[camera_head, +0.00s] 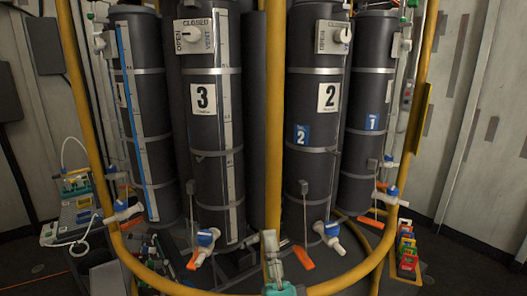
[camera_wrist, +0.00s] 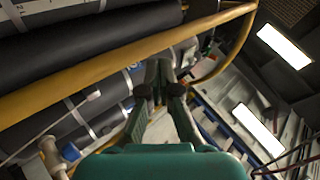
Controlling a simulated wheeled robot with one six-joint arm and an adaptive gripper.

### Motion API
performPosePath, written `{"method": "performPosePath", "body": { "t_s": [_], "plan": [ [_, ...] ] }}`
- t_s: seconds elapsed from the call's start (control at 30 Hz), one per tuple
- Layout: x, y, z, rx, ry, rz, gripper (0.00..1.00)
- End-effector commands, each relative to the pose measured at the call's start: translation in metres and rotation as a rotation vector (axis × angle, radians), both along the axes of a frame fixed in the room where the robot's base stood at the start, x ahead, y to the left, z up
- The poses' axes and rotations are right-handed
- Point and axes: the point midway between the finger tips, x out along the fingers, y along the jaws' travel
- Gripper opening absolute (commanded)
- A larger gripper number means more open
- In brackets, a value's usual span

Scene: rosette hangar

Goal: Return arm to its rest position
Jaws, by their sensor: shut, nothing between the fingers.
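My gripper (camera_head: 269,238) shows at the bottom middle of the head view, its fingers pointing away from me toward the dark tanks. In the wrist view my gripper (camera_wrist: 160,72) has its green fingers brought together at the tips, with nothing between them. Its teal body fills the bottom of that view. The rest of my arm is out of sight below the head view.
Tall dark tanks, including tank 3 (camera_head: 208,150) and tank 2 (camera_head: 315,130), stand ahead. A yellow pipe frame (camera_head: 100,190) curves around them, close to my gripper. Bottom valves (camera_head: 207,237) project forward. Colored boxes (camera_head: 407,250) stand at right; equipment (camera_head: 77,185) at left.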

Motion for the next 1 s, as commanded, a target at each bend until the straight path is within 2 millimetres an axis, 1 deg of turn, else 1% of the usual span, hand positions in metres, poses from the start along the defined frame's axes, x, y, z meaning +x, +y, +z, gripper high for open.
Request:
{"method": "performPosePath", "body": {
  "t_s": [0.03, 0.2, 0.27, 0.3, 0.37, 0.4, 0.5, 0.57, 0.7, 0.87, 1.0],
  "plan": [
    [-0.007, -0.009, -0.022, -0.043, 0.028, -0.039, 0.0],
    [-0.033, -0.036, -0.081, -0.193, 0.102, -0.163, 0.0],
    [-0.044, -0.045, -0.101, -0.248, 0.127, -0.204, 0.0],
    [-0.052, -0.052, -0.113, -0.285, 0.145, -0.23, 0.0],
    [-0.064, -0.061, -0.131, -0.341, 0.171, -0.268, 0.0],
    [-0.073, -0.067, -0.142, -0.38, 0.188, -0.291, 0.0],
    [-0.096, -0.082, -0.169, -0.475, 0.232, -0.349, 0.0],
    [-0.11, -0.09, -0.185, -0.534, 0.258, -0.38, 0.0],
    [-0.146, -0.108, -0.216, -0.673, 0.318, -0.446, 0.0],
    [-0.19, -0.127, -0.245, -0.837, 0.384, -0.507, 0.0],
    [-0.231, -0.141, -0.266, -0.982, 0.441, -0.547, 0.0]
  ]
}}
